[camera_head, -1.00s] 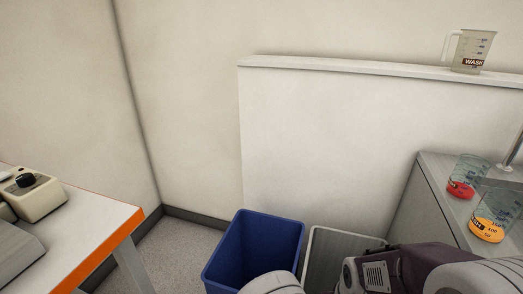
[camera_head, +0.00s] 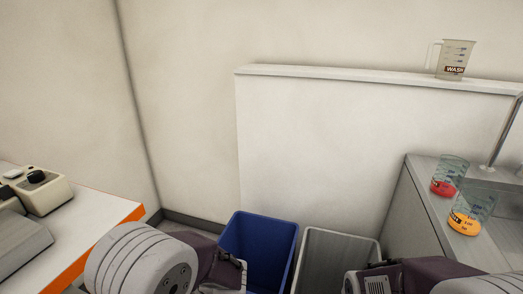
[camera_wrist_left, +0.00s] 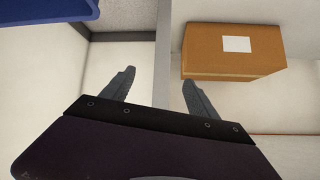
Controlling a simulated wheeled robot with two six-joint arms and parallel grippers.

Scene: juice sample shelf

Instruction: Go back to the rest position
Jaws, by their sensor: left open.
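My left gripper (camera_wrist_left: 158,90) shows in the left wrist view with its two fingers spread apart and nothing between them. In the head view my left arm comes in at the bottom left, in front of the blue bin, and its fingertips cannot be made out. My right arm shows at the bottom right of the head view, in front of the grey bin, and its gripper fingers are not visible.
A blue bin (camera_head: 258,240) and a grey bin (camera_head: 335,262) stand by the wall. A white table (camera_head: 95,208) with an instrument (camera_head: 42,190) is left. Two beakers (camera_head: 448,178) (camera_head: 467,215) stand on the right counter. A WASH jug (camera_head: 454,60) is on the ledge. A cardboard box (camera_wrist_left: 232,62) lies below.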

